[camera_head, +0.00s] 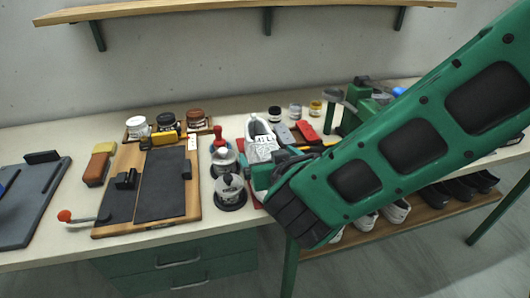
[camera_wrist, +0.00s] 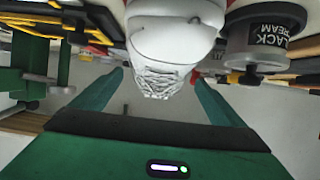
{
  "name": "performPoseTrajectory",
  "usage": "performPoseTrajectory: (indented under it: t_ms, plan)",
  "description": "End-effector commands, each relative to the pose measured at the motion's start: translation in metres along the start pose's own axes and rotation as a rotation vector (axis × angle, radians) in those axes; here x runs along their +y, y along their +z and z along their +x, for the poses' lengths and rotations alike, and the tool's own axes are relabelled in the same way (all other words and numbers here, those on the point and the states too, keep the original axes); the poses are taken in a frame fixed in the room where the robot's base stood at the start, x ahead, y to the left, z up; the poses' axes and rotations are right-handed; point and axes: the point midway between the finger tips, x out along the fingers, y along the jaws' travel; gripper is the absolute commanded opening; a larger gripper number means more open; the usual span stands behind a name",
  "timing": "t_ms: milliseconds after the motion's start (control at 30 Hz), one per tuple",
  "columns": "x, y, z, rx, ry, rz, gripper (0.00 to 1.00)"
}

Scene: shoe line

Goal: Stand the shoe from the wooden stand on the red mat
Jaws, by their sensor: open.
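A white laced shoe (camera_head: 262,140) stands upright on the bench, right of the dark round tins, with red mat (camera_head: 241,160) showing at its edge. Its sole is hidden by my arm, so I cannot tell how it rests on the mat. My gripper (camera_wrist: 156,76) is open in the wrist view, with one finger on each side of the shoe's laced front (camera_wrist: 160,65). I cannot tell whether the fingers touch it. In the head view my gripper (camera_head: 262,176) is close in front of the shoe, partly behind my forearm. The wooden stand (camera_head: 188,217) bears dark pads and no shoe.
Tins (camera_head: 229,190) stand close to the left of the shoe; a black cream tin (camera_wrist: 265,42) shows in the wrist view. Small jars (camera_head: 275,113), a red block (camera_head: 307,131) and a green device (camera_head: 360,105) lie behind and right. A shelf (camera_head: 240,7) hangs above.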

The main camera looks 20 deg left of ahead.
Motion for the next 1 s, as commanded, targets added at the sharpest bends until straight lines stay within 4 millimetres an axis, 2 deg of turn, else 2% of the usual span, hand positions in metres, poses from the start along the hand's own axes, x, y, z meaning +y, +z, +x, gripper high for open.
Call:
performPoseTrajectory:
  t_ms: [100,333,500,800,867,967,1000]
  plan:
    - [-0.001,-0.001,-0.025,0.002,-0.002,-0.002,0.93]
    - [-0.001,-0.001,-0.058,0.002,-0.002,-0.001,0.93]
    - [0.0,0.0,-0.068,0.0,0.0,0.0,0.93]
    - [0.004,0.0,-0.069,-0.002,0.007,0.001,0.93]
    - [0.014,0.0,-0.068,-0.01,0.029,0.004,0.93]
    - [0.054,-0.001,-0.065,-0.041,0.112,0.015,0.93]
    - [0.077,0.001,-0.066,-0.063,0.16,0.023,0.93]
